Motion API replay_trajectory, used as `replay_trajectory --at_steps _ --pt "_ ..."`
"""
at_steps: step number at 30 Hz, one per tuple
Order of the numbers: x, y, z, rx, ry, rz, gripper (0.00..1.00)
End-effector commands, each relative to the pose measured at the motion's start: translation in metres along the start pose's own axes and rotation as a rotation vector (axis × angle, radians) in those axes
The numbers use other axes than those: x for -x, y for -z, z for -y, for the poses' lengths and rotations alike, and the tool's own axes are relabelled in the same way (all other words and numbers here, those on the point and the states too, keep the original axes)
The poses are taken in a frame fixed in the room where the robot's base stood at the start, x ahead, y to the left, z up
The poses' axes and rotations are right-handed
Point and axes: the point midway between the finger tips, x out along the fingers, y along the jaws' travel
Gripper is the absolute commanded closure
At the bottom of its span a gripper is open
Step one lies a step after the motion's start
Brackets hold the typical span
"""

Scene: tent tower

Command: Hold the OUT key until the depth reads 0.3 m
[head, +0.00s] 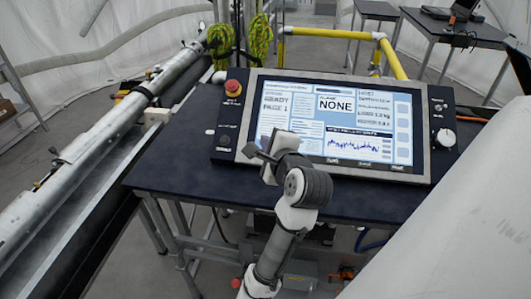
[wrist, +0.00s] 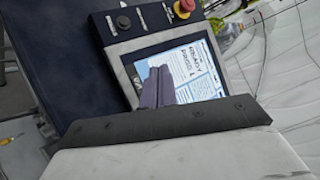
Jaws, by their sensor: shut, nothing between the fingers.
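The control console has a wide lit screen (head: 350,105) in a dark panel on a blue-black table. The screen reads READY, PAGE 1 and, in large letters, NONE. I cannot make out a depth figure or a key marked OUT. The panel's left strip carries a red mushroom button (head: 232,88) and a round black button (head: 224,141); the black button also shows in the wrist view (wrist: 123,22). My gripper (head: 262,150) is shut and empty in front of the screen's lower left. Its fingers (wrist: 157,86) cover part of the screen; I cannot tell whether they touch it.
A white knob (head: 445,138) sits on the panel's right strip. The dark table (head: 160,165) is bare left of the console. A long metal tube (head: 110,130) runs along the left. Yellow rails (head: 330,32) stand behind, and a white surface (head: 450,230) fills the lower right.

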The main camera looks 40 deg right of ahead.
Motion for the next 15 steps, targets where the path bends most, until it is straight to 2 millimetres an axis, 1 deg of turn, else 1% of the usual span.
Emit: replay_trajectory --at_steps 5,8,15 --pt "-0.004 0.002 -0.004 0.001 0.000 0.001 1.00" --pt "-0.011 0.007 -0.010 0.002 -0.001 0.001 1.00" --pt "-0.035 0.025 -0.030 0.001 0.000 0.002 1.00"
